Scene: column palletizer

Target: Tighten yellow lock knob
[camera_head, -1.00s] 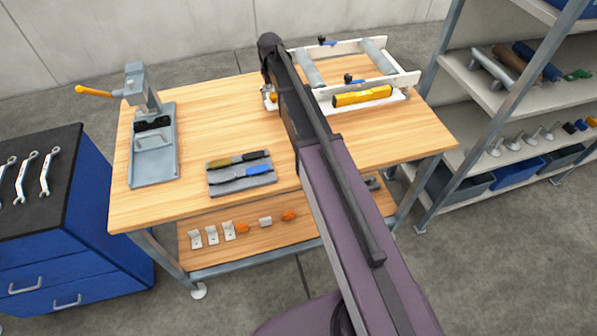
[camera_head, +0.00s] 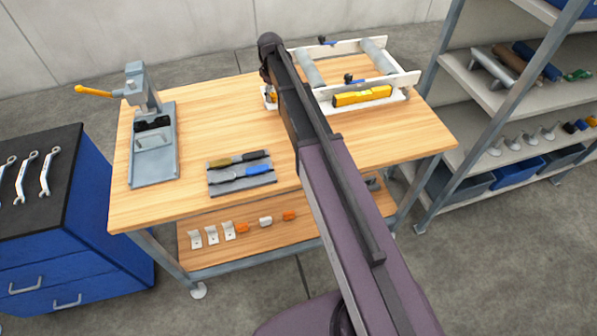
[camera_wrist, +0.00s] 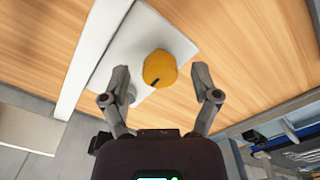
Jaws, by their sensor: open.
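The yellow lock knob (camera_wrist: 160,69) shows in the wrist view, round with a dark mark on its lower left edge. It sits over a white plate (camera_wrist: 180,43) on the bench. My gripper (camera_wrist: 161,78) is open, with one finger to the left of the knob and one to the right. Neither finger appears to touch it. In the head view a small bit of yellow-orange (camera_head: 273,97) shows beside my arm, at the left end of the white frame (camera_head: 405,82); my arm hides most of that spot and the gripper.
A yellow level (camera_head: 362,96) lies along the white frame's near side. Two grey rollers (camera_head: 378,56) span the frame. A grey tool mat (camera_head: 243,187) and a lever press (camera_head: 152,170) stand to the left. The bench's middle (camera_head: 205,125) is clear wood.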

